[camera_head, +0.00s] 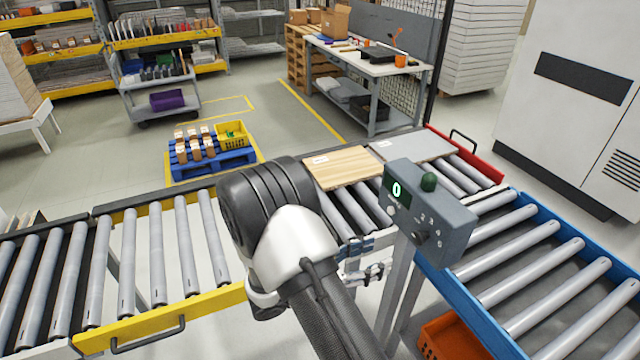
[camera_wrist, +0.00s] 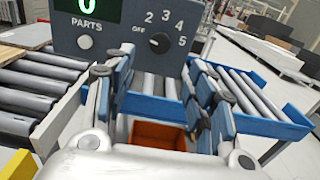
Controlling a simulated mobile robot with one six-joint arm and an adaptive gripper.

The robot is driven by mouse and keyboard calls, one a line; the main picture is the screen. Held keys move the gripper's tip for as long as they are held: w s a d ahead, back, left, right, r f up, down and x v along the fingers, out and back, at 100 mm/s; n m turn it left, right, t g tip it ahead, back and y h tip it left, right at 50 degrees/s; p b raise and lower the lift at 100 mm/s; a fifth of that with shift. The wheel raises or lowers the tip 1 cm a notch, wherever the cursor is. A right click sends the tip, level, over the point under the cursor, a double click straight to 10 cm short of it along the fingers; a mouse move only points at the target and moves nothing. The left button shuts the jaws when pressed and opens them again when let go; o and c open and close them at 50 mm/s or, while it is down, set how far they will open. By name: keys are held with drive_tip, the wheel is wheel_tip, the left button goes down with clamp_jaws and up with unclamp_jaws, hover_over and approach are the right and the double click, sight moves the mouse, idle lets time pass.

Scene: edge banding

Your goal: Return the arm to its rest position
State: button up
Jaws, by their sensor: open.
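My arm reaches in from the bottom middle of the head view, its wrist in front of the roller conveyor. My gripper (camera_head: 376,258) points right, just left of the grey control box (camera_head: 430,212). In the wrist view my gripper (camera_wrist: 167,95) is open, with its blue-and-grey fingers apart and nothing between them. The control box (camera_wrist: 115,35) stands close beyond the fingers, with a green 0 above PARTS, a white button and a black dial. I cannot tell whether the fingers touch it.
A wood-look panel (camera_head: 342,167) and a grey panel (camera_head: 412,147) lie on the rollers behind the box. A blue-sided conveyor (camera_head: 545,245) is at right, a yellow-sided one (camera_head: 160,325) at left. An orange bin (camera_head: 455,338) sits low under the conveyor.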

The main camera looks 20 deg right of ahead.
drive_tip(key=s+a+r+m+g+y+b, duration=0.1)
drive_tip(key=s+r+m+g+y+b, duration=0.4)
drive_tip(key=s+m+y, duration=0.5)
drive_tip(key=s+a+m+t+y+b, duration=0.2)
drive_tip(key=s+a+m+t+y, duration=0.2)
drive_tip(key=a, duration=0.3)
drive_tip(key=s+a+r+m+t+y+b, duration=0.1)
drive_tip(key=s+a+m+t+y+b, duration=0.1)
drive_tip(key=s+a+m+t+y, duration=0.2)
drive_tip(key=s+a+m, duration=0.1)
drive_tip(key=a, duration=0.1)
drive_tip(key=shift+s+a+r+t+b, duration=0.15)
drive_tip(key=shift+a+r+t+b, duration=0.1)
drive_tip(key=shift+a+t+b, duration=0.1)
